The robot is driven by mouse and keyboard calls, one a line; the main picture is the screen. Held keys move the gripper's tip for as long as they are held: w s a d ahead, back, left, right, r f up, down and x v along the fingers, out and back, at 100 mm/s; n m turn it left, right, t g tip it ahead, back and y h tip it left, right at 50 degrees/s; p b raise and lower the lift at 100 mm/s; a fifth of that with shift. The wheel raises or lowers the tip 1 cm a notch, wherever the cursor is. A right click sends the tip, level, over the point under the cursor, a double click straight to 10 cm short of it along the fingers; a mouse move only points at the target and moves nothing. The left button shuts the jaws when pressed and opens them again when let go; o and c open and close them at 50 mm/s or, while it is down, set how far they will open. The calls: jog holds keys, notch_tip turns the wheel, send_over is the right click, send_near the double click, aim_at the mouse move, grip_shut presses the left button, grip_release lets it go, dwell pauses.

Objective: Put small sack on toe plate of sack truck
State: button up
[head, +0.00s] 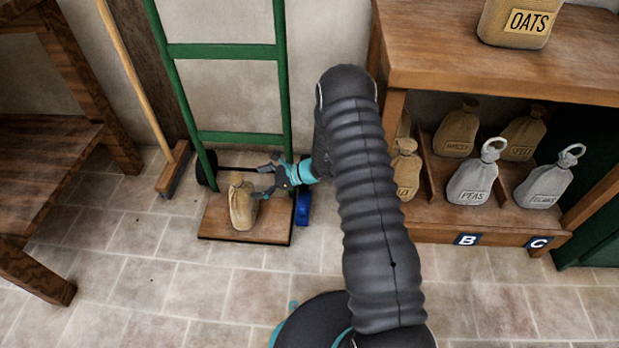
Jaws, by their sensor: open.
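A small tan sack (242,206) stands on the wooden toe plate (266,231) of the green sack truck (222,137). The truck stands upright near the wall. My gripper (262,180) is open at the upper right of the sack, with its fingers pointing left. From this view I cannot tell whether a finger touches the sack. My arm hides the floor and wall to the right of the truck.
A broom (140,90) leans left of the truck, and a blue object (302,206) sits beside the toe plate. A wooden shelf unit (480,232) at right holds several labelled sacks, including a PEAS sack (473,182). An OATS sack (517,22) stands on top. Front-left floor is clear.

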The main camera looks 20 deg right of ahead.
jog(key=s+r+n+g+h, duration=0.2)
jog(key=s+r+n, duration=0.4)
jog(key=r, duration=0.6)
jog(key=s+r+n+g+h, duration=0.15)
jog(key=s+r+n, duration=0.45)
jog(key=r, duration=0.6)
jog(key=s+d+r+n+t+h, duration=0.2)
jog(key=s+d+r+n+h, duration=0.2)
jog(key=s, duration=0.8)
jog(key=s+d+r+n+t+h, duration=0.2)
jog(key=s+d+r+n+h, duration=0.3)
jog(key=s+d+r, duration=0.4)
jog(key=s, duration=0.2)
jog(key=shift+s+r+n+t, duration=0.35)
jog(key=shift+s+n, duration=0.05)
